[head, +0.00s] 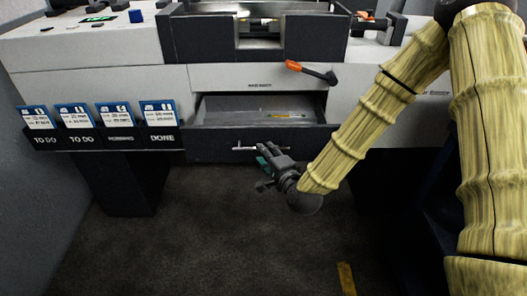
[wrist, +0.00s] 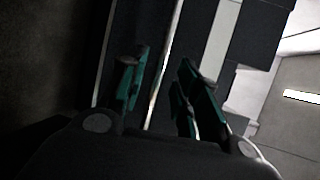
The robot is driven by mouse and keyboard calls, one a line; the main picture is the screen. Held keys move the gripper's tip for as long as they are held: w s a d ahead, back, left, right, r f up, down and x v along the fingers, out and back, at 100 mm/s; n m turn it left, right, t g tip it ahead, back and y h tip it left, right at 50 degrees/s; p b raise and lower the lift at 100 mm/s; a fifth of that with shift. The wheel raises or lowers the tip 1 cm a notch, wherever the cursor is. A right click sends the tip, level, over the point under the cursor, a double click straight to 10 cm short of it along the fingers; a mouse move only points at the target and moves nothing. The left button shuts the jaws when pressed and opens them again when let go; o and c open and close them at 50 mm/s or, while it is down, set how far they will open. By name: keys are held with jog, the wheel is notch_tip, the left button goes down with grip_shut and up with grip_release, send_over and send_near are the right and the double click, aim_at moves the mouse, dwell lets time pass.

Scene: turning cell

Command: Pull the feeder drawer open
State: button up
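The feeder drawer (head: 213,146) stands pulled out below the white machine front, and its grey tray inside shows from above. Its dark front carries a thin silver bar handle (head: 243,148). My gripper (head: 264,158) is at the right part of this handle, in front of the drawer. In the wrist view, my gripper's green fingers (wrist: 162,88) are spread apart, with the bright handle bar (wrist: 170,62) running between them. Gaps show on both sides of the bar. The handle's right end is partly hidden by my gripper in the head view.
An orange-and-black lever (head: 312,72) sticks out above the drawer's right side. Several blue-and-white cards stand in a labelled rack (head: 100,137) left of the drawer. The dark floor (head: 200,240) in front is clear apart from a yellow mark (head: 346,279).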

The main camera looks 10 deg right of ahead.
jog(key=v, duration=0.9)
jog(key=shift+s, duration=0.1)
jog(key=s+f+n+g+p, duration=0.1)
jog(key=s+f+n+g, duration=0.35)
jog(key=f, duration=0.45)
jog(key=s+f+n+g+p, duration=0.1)
jog(key=s+f+n+g, duration=0.2)
jog(key=s+f, duration=0.4)
jog(key=s+d+f+n+g+h+p, duration=0.1)
jog(key=s+d+f+n+g+h, duration=0.1)
jog(key=s+d+f+n+g, duration=0.2)
jog(key=s+d+f+n+g+h+p, duration=0.1)
jog(key=s+d+f+n+g, duration=0.3)
jog(key=s+f, duration=0.5)
jog(key=s+p, duration=0.1)
jog(key=s, duration=0.6)
jog(key=shift+s+d+f+h, duration=0.15)
jog(key=shift+s+f+h, duration=0.15)
jog(key=shift+f+h, duration=0.1)
